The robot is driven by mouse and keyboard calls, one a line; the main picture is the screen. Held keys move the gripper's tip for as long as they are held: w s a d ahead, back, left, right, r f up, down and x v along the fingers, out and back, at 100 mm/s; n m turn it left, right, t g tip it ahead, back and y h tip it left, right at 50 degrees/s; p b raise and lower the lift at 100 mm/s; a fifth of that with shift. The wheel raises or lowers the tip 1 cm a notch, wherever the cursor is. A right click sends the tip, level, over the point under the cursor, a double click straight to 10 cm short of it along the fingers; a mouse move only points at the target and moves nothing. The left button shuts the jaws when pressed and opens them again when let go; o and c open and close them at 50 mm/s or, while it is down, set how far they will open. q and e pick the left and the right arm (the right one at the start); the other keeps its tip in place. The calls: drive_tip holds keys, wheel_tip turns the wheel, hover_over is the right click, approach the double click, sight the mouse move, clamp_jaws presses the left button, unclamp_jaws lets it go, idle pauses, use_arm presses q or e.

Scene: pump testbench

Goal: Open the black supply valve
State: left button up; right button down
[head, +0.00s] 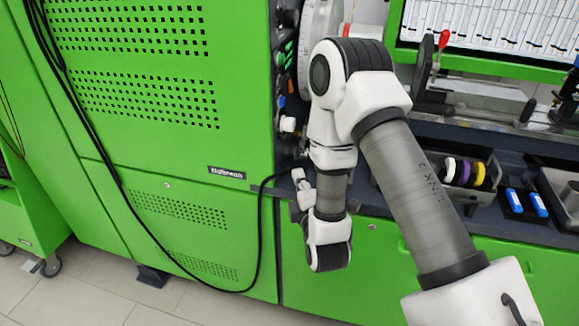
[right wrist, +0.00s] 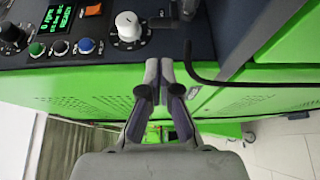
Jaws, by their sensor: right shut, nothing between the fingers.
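No part in these views can be told for sure as the black supply valve. In the right wrist view, a dark knob (right wrist: 12,36) sits on the control panel at the upper left. A dark lever-like part (right wrist: 163,21) juts out beside a white knob (right wrist: 128,27). My right gripper (right wrist: 150,92) is shut and empty, its fingertips below the panel's edge and left of a black cable (right wrist: 240,80). In the head view the right gripper (head: 299,180) shows small beside the green cabinet's corner, partly hidden by my arm. My left gripper is not in view.
A green cabinet (head: 160,120) fills the left, with the cable hanging down its front. A dark bench to the right carries a vise (head: 475,95), colored rolls (head: 465,172) and blue items (head: 525,202). A screen (head: 490,25) stands behind.

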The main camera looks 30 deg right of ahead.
drive_tip(key=p+x, duration=0.1)
drive_tip(key=x, duration=0.8)
drive_tip(key=shift+r+p, duration=0.1)
drive_tip(key=shift+p, duration=0.25)
drive_tip(key=shift+w+d, duration=0.15)
drive_tip(key=shift+w, duration=0.3)
drive_tip(key=shift+w, duration=0.1)
